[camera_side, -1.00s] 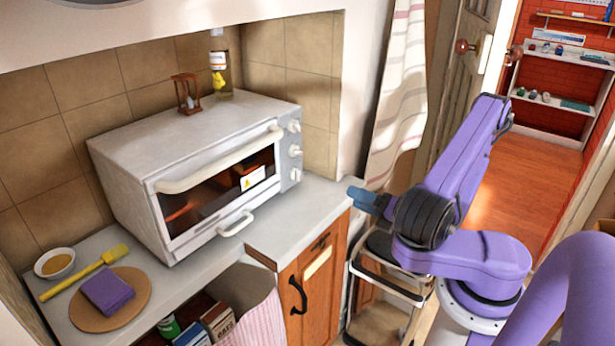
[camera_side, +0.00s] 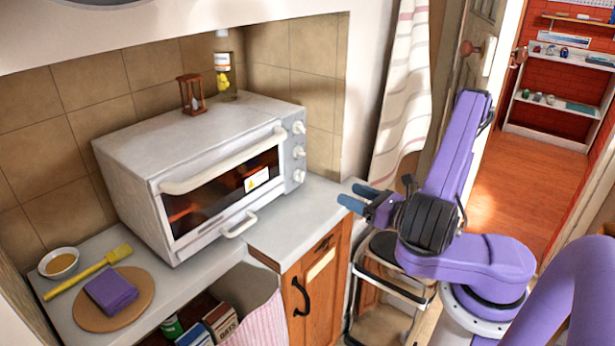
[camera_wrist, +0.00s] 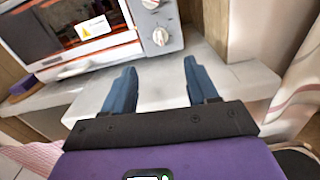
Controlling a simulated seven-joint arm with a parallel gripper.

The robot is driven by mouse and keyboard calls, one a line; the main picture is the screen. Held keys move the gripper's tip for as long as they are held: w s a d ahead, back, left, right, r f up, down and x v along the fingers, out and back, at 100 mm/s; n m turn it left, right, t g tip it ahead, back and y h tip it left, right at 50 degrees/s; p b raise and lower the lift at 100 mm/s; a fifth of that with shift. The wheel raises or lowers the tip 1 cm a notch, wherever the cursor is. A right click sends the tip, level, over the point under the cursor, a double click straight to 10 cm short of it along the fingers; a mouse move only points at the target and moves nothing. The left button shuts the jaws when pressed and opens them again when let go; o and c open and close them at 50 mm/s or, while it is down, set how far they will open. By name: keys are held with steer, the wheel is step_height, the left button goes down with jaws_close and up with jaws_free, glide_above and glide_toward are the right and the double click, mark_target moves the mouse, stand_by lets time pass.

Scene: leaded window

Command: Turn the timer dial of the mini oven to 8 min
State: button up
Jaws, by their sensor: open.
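The white mini oven (camera_side: 165,140) stands on the counter with its glass door shut. Its control panel on the right side of the front carries three round knobs in a column: upper (camera_side: 298,128), middle (camera_side: 298,152) and lower (camera_side: 298,176). I cannot read their markings or tell which is the timer dial. In the wrist view the lowest knob (camera_wrist: 160,36) shows beyond the fingers, with another (camera_wrist: 151,3) at the top edge. My gripper (camera_side: 357,196), with blue fingers, is open and empty, to the right of the oven and apart from the knobs. It also shows in the wrist view (camera_wrist: 156,88).
An hourglass (camera_side: 192,95) and a bottle (camera_side: 223,75) are on or behind the oven. A bowl (camera_side: 58,263), yellow brush (camera_side: 88,272) and purple cloth (camera_side: 111,290) lie at left. A curtain (camera_side: 402,100) hangs at right. The counter right of the oven is clear.

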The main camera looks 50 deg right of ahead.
mark_target(304, 174)
steer(key=w, duration=1.5)
steer(key=shift+s, duration=0.1)
steer(key=c, duration=1)
